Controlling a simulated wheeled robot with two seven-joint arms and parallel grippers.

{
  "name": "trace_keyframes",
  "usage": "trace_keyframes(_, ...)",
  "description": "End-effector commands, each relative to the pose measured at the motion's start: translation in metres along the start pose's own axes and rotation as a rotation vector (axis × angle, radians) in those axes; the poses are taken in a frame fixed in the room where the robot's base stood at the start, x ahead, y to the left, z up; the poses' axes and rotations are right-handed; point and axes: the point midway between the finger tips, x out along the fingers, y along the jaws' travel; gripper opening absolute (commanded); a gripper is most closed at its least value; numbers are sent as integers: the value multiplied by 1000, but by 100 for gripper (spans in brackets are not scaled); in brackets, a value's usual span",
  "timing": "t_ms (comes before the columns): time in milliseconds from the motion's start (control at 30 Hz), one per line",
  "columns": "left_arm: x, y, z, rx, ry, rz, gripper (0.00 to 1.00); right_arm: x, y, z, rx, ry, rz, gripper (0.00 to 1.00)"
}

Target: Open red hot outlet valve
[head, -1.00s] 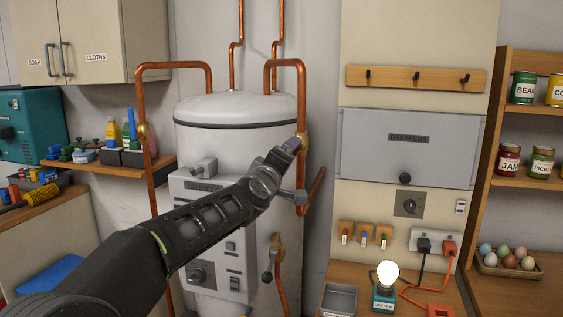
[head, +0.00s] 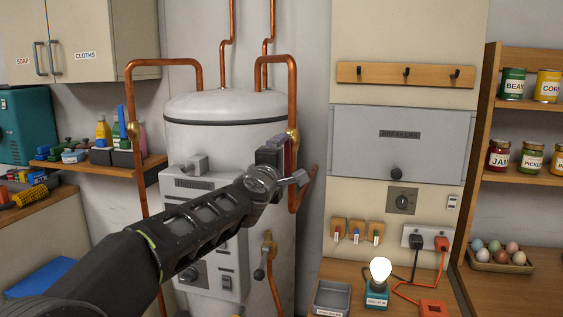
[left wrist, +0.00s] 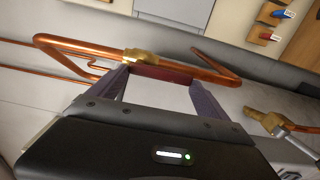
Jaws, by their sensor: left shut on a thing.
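The hot outlet valve shows as a brass body (head: 292,134) on the copper pipe at the right side of the white water tank. It also shows in the left wrist view (left wrist: 140,57). Its dark red handle (left wrist: 165,73) lies between my left fingers there and looks roughly in line with the pipe. My left gripper (head: 283,152) is at the valve, just below the brass body, and is shut on the handle (left wrist: 160,88). In the head view the gripper hides the handle. My right gripper is not in view.
The white tank (head: 225,108) stands behind my arm. A second brass valve (head: 270,246) with a grey lever is lower on the tank. The breaker panel (head: 400,143) is to the right. A shelf with bottles (head: 105,165) is to the left.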

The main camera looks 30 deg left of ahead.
Motion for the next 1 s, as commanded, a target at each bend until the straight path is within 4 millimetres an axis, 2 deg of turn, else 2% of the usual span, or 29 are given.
trace_keyframes(200,0,-1,0,-14,0,-2,15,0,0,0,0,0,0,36)
trace_keyframes(233,0,-1,0,-13,0,-2,90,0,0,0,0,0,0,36)
trace_keyframes(300,0,-1,0,-11,-1,-2,95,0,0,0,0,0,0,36)
trace_keyframes(367,0,-1,0,-10,-1,-2,100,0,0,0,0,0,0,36)
trace_keyframes(667,-2,0,0,-6,-1,0,100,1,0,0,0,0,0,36)
trace_keyframes(833,-19,0,1,-5,-1,1,100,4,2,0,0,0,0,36)
trace_keyframes(1000,-48,0,0,-6,0,2,100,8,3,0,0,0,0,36)
